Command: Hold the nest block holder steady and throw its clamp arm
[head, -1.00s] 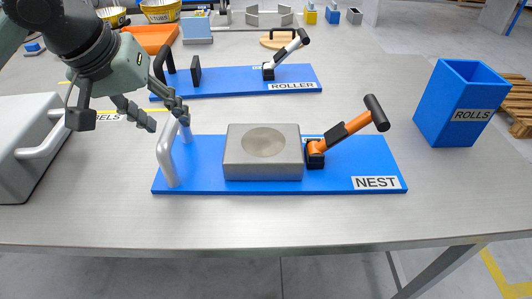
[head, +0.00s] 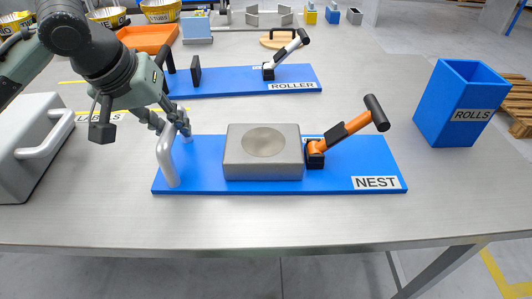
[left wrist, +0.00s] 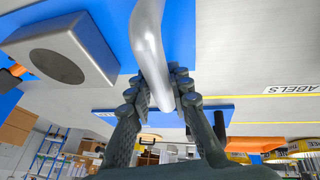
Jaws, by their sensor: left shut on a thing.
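The nest block holder is a blue base plate (head: 280,187) labelled NEST, lying on the table. It carries a grey metal block (head: 262,160) with a round shallow hollow, and a silver bar handle (head: 166,158) at its left end. The clamp arm (head: 350,128), orange with a black grip, leans up to the right beside the block. My left gripper (head: 180,122) is shut on the handle near its top. In the left wrist view the fingers (left wrist: 162,92) close around the silver handle (left wrist: 151,45), and the block (left wrist: 62,58) shows upper left. My right gripper is in neither view.
A second blue holder (head: 230,82) labelled ROLLER stands behind. A blue ROLLS bin (head: 458,105) is at the right. A grey case (head: 30,150) with a handle is at the left. The table front (head: 280,222) is clear.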

